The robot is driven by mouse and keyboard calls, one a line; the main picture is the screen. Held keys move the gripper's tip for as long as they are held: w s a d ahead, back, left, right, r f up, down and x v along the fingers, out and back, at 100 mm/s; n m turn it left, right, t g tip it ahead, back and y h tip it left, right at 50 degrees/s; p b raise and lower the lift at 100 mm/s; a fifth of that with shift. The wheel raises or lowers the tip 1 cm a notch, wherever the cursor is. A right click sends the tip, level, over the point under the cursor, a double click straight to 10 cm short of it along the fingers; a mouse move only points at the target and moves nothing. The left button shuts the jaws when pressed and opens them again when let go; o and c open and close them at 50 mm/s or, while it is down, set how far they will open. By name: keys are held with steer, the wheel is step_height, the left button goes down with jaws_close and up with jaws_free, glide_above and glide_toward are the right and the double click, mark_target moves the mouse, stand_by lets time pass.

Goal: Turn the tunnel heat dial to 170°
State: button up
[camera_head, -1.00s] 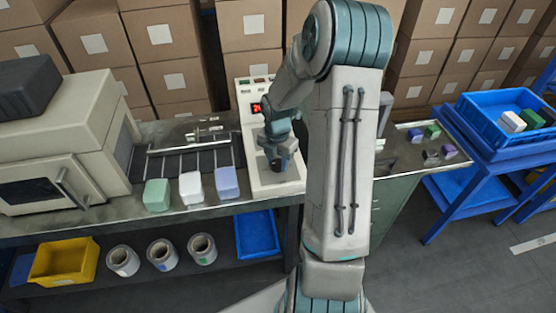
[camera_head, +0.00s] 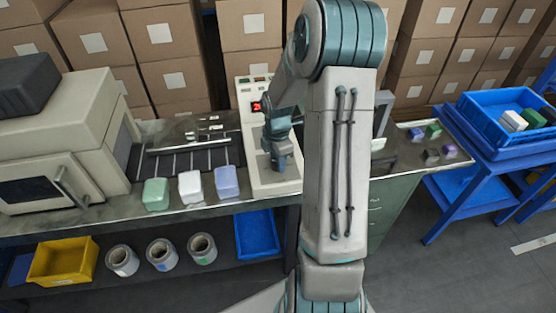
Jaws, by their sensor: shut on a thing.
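The control panel (camera_head: 273,189) is a cream console in the middle of the bench, with a small red-lit display (camera_head: 256,107) on its upright back; its digits are too small and partly covered to read. My gripper (camera_head: 279,163) points down at the console's sloped face, shut on the dark dial. The dial is mostly hidden by the fingers, so its angle cannot be told. The cream wrapper machine (camera_head: 62,130) stands at the left of the bench.
Green (camera_head: 156,194), white (camera_head: 190,187) and lilac (camera_head: 227,182) blocks stand left of the console along the bench's front. Stacked cartons (camera_head: 182,80) line the back. A blue crate (camera_head: 480,125) is at the right.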

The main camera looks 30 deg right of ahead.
steer(key=m+b, duration=0.1)
steer(key=m, duration=0.3)
steer(key=shift+m, duration=0.4)
steer(key=m+b, duration=0.1)
steer(key=m, duration=0.2)
steer(key=shift+m, duration=0.3)
steer(key=m+b, duration=0.2)
steer(key=m, duration=0.5)
steer(key=shift+b, duration=0.3)
steer(key=m, duration=0.4)
steer(key=shift+b, duration=0.35)
steer(key=m, duration=0.7)
steer(key=shift+m+p, duration=0.3)
steer(key=shift+m, duration=1.6)
steer(key=o, duration=1)
